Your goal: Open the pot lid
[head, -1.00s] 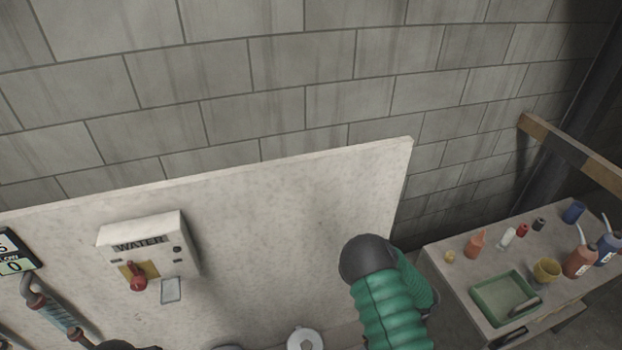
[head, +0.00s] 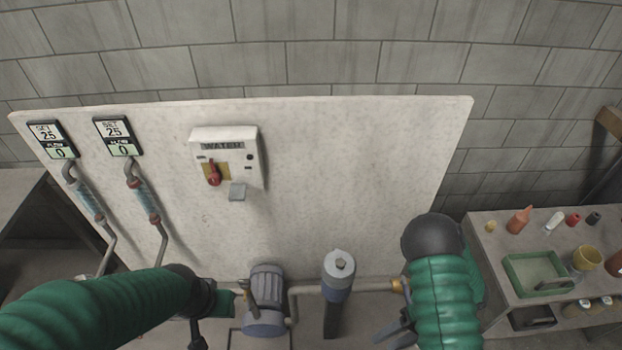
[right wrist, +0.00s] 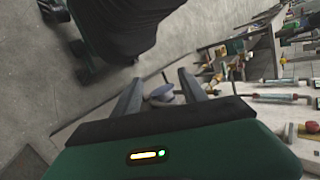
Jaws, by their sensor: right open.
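An upright cylindrical pot (head: 335,292) stands in the pipe line before the white panel, with a pale round lid (head: 340,262) on top bearing a small central knob. The lid sits on the pot. My right gripper (head: 392,336) is partly in view, right of and nearer than the pot, apart from it. In the right wrist view its two fingers (right wrist: 160,88) are spread, with a small grey-blue rounded thing beyond them that I cannot identify for sure. My left gripper (head: 197,335) is partly cut off at the bottom, left of the pump; its jaws are unclear.
A grey pump (head: 266,297) stands left of the pot, joined by a pipe. The white panel (head: 340,170) carries a WATER switch box (head: 226,155) and two displays reading 25 and 0. At right, a side table (head: 490,233) holds a green tray (head: 512,272) and several bottles.

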